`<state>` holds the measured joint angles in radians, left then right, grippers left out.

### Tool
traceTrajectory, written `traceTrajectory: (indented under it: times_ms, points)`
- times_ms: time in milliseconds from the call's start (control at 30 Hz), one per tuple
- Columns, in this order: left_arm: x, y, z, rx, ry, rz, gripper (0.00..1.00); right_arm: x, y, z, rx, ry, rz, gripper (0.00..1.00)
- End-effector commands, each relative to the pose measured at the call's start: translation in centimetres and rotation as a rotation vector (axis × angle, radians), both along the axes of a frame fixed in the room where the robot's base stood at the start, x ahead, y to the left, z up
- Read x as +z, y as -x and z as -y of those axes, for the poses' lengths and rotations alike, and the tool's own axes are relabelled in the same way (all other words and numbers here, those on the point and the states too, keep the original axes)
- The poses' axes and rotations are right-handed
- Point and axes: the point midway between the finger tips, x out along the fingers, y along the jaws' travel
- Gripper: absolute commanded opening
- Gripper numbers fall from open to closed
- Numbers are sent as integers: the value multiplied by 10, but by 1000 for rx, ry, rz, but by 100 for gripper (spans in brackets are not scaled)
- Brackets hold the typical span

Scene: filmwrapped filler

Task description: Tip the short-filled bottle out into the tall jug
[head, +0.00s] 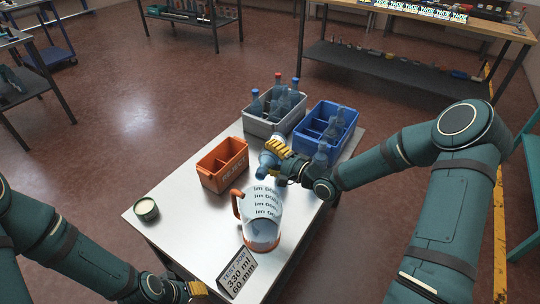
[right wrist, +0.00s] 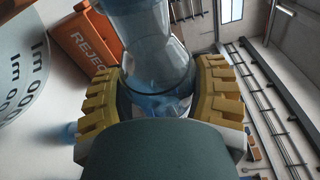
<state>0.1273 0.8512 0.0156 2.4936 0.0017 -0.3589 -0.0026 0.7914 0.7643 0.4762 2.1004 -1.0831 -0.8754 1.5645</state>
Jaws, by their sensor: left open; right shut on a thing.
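My right gripper (head: 277,151) is shut on a clear bluish bottle (head: 267,160), which also fills the middle of the right wrist view (right wrist: 152,50) between the yellow fingers. The bottle looks tilted, above the table behind the jug. Its mouth and any flow from it cannot be made out. The tall jug (head: 262,208) is clear with an orange handle and base and printed marks. It stands upright near the table's front, and its marked wall shows at the left of the right wrist view (right wrist: 22,70). My left gripper (head: 190,291) is open and empty, low at the table's front left.
An orange REJECT bin (head: 222,164) stands left of the bottle. A grey crate (head: 262,127) and a blue crate (head: 349,134) with bottles stand at the back. A small round tin (head: 146,210) is at the left corner. A sign (head: 237,272) stands before the jug.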

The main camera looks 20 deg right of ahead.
Motion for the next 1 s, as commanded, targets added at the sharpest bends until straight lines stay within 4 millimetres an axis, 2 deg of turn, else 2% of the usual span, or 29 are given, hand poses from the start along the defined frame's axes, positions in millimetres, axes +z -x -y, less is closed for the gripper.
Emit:
traceTrajectory:
  times_ms: [767, 1000]
  points:
    - [-2, 0, 0, 0, 0, 1, 47, -22, 0, 0, -1, 116, 170, 18]
    - [-2, 0, 0, 0, 0, 1, 47, -19, 1, -1, 0, 148, 216, 17]
